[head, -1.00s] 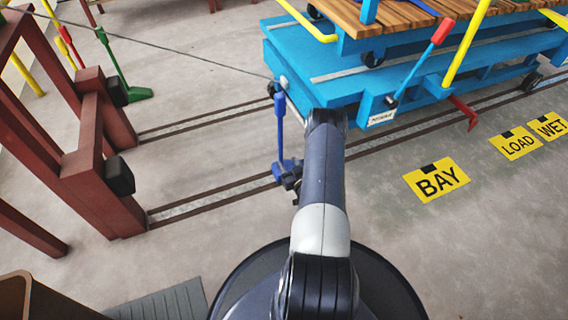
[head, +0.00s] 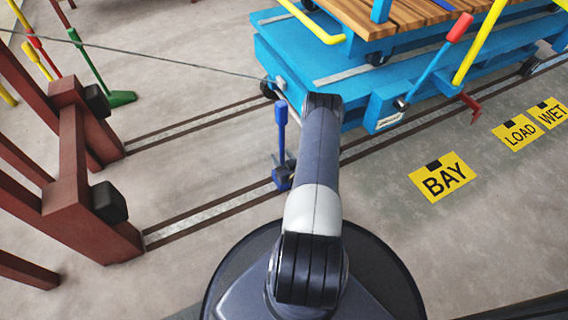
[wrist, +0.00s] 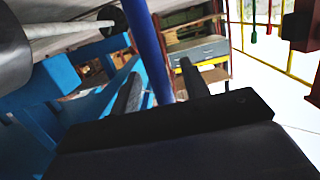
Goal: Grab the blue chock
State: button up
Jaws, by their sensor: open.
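The blue chock (head: 282,178) stands on the near rail, with a dark blue block at the bottom and an upright blue handle (head: 281,128). In the wrist view the handle (wrist: 149,45) rises as a thick blue bar between the two dark fingers of my gripper (wrist: 160,85). The fingers are apart. I cannot tell whether either one touches the handle. In the head view my arm hides most of the gripper.
A bright blue cart (head: 362,85) with a wooden deck stands on the rails just beyond my arm. A dark red buffer frame (head: 75,180) stands at the left. A green-handled chock (head: 120,98) is farther back. Yellow floor signs (head: 442,177) lie at the right.

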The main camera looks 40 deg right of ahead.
jog(key=shift+w, duration=0.1)
jog(key=shift+c, duration=0.5)
grip_shut()
jog(key=shift+r, duration=0.1)
dwell(0.8)
